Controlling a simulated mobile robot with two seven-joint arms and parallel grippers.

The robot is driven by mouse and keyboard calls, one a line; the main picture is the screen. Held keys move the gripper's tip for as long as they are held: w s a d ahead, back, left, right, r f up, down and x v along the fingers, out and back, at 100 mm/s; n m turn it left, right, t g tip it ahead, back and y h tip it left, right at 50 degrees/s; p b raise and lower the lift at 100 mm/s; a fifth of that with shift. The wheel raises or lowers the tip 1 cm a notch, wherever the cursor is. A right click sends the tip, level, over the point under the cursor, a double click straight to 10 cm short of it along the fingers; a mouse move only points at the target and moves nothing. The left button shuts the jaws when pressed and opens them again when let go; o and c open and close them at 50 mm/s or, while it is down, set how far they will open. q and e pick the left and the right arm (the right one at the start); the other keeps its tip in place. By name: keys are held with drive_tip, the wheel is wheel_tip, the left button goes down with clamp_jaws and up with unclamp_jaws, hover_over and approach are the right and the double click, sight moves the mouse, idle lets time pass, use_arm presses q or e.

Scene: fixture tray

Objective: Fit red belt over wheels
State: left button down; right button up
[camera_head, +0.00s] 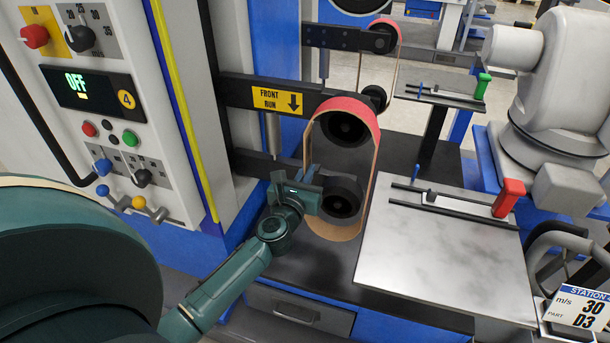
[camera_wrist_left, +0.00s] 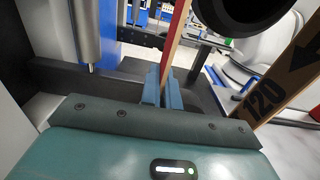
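The red belt (camera_head: 351,106) is a long loop, red outside and tan inside. Its top lies over the upper black wheel (camera_head: 344,129). Its lower end hangs in a curve below the lower black wheel (camera_head: 341,198), with a gap between them. My left gripper (camera_head: 308,177) is at the belt's left run, beside the lower wheel. In the left wrist view its blue fingers (camera_wrist_left: 163,89) are close together on the belt (camera_wrist_left: 174,45). The other run there bears "120" and an arrow. My right gripper is not in view.
A "FRONT RUN" arm (camera_head: 277,100) holds the upper wheel. A metal plate (camera_head: 440,250) with a red handle (camera_head: 508,198) lies to the right. A control panel (camera_head: 95,100) reading "OFF" stands at left. Another belt station (camera_head: 381,40) and a white robot arm (camera_head: 570,80) are behind.

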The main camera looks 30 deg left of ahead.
use_arm(q)
drive_tip(key=shift+x, duration=1.15)
drive_tip(key=shift+w, duration=0.1)
drive_tip(key=shift+x, duration=1.15)
drive_tip(key=shift+w, duration=0.1)
drive_tip(key=shift+x, duration=0.9)
drive_tip(key=shift+r, duration=0.1)
drive_tip(key=shift+f+b, duration=0.45)
drive_tip(key=shift+b, duration=0.05)
